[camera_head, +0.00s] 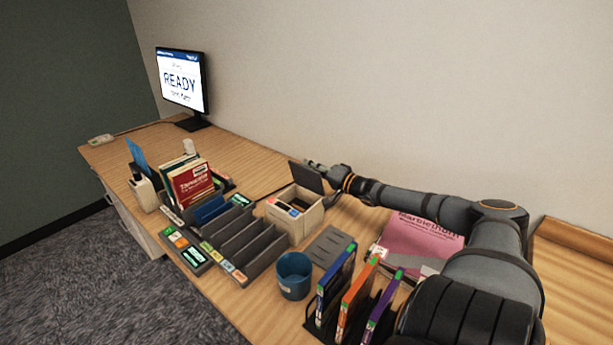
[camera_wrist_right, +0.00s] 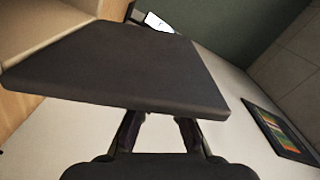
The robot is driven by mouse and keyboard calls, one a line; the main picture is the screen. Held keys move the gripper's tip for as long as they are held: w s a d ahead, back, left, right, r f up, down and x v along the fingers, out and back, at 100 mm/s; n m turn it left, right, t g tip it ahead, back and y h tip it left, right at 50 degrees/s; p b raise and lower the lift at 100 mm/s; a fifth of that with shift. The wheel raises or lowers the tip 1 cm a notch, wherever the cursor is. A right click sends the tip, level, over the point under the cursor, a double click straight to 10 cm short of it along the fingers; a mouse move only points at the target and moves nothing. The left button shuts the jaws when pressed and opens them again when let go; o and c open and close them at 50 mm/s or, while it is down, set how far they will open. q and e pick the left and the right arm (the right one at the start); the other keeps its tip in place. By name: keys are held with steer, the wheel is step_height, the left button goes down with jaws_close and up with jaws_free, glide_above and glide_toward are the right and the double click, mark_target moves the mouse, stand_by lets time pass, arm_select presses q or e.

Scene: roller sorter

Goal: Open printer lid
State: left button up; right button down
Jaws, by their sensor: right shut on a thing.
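The printer (camera_head: 312,217) is a small beige box in the middle of the desk. Its dark lid (camera_head: 304,176) is raised and stands tilted up at the back of the box. The lid (camera_wrist_right: 120,65) also shows large as a dark flat plate in the right wrist view. My right gripper (camera_head: 313,167) is at the lid's upper edge, behind it, and is shut on the lid. In the right wrist view its fingers (camera_wrist_right: 160,128) reach the lid's edge, and their tips are partly hidden by the plate. My left gripper is in neither view.
A black sorter rack (camera_head: 243,246) stands left of the printer, with books (camera_head: 192,184) behind it. A blue cup (camera_head: 294,275) and a rack of coloured binders (camera_head: 355,303) stand in front. A pink book (camera_head: 420,238) lies under my right arm. A monitor (camera_head: 181,82) reads READY.

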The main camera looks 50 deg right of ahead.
steer(key=shift+d+f+m+b, duration=0.25)
steer(key=shift+d+m+b, duration=0.2)
steer(key=shift+d+b, duration=0.15)
steer(key=shift+d+f+m+b, duration=0.2)
steer(key=shift+d+m+b, duration=0.25)
steer(key=shift+d+b, duration=0.1)
steer(key=shift+f, duration=0.1)
steer(key=c, duration=1.7)
jaws_free()
steer(key=shift+o, duration=1.3)
steer(key=shift+d, duration=0.2)
steer(key=shift+a, duration=0.1)
